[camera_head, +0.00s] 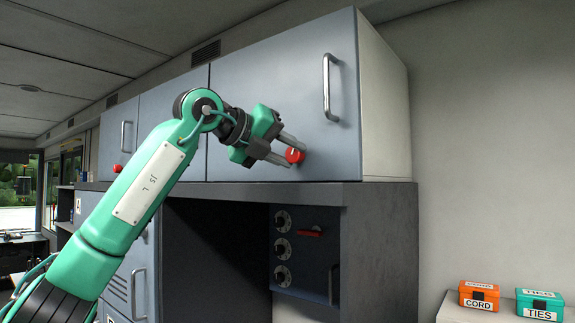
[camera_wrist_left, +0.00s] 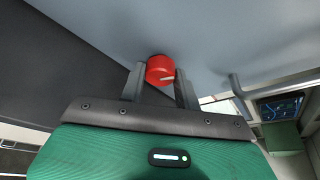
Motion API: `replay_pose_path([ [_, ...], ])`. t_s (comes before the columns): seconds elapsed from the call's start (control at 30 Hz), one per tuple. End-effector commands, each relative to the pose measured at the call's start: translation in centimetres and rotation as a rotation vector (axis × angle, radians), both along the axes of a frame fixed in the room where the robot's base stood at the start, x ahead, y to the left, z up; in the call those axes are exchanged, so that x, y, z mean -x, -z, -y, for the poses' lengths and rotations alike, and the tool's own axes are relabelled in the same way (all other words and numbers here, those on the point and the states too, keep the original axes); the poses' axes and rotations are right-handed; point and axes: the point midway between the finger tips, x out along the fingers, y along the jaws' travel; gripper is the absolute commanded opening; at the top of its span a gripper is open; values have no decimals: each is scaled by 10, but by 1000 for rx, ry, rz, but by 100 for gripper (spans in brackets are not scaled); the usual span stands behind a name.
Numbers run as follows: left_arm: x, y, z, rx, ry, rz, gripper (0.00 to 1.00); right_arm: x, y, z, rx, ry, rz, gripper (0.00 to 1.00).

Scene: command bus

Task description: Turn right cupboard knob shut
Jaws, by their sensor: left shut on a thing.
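The right cupboard knob (camera_head: 294,155) is a red round knob on the lower part of the right cupboard door (camera_head: 265,80), which looks closed. My left gripper (camera_head: 288,149) is at the knob, with its fingers shut on it. In the left wrist view the knob (camera_wrist_left: 160,69) sits between the two fingertips (camera_wrist_left: 158,80) and shows a pale line pointing to the right. The fingers hide part of the knob's sides. My right gripper is not in view.
A metal bar handle (camera_head: 328,88) stands out from the same door, up and right of the knob. Below is an open recess with a dial panel (camera_head: 304,250). Orange (camera_head: 479,294) and teal (camera_head: 540,304) boxes sit at lower right.

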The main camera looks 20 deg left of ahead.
Motion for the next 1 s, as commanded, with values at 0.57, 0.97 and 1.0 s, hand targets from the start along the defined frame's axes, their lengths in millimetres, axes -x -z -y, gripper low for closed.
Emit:
replay_pose_path([
  [0.57,-1,3,-2,338,-1,-121,10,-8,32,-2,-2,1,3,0],
  [0.97,-1,1,-2,380,-1,-136,10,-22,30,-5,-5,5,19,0],
  [1.0,-1,1,-2,380,-1,-136,10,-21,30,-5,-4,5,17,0],
])
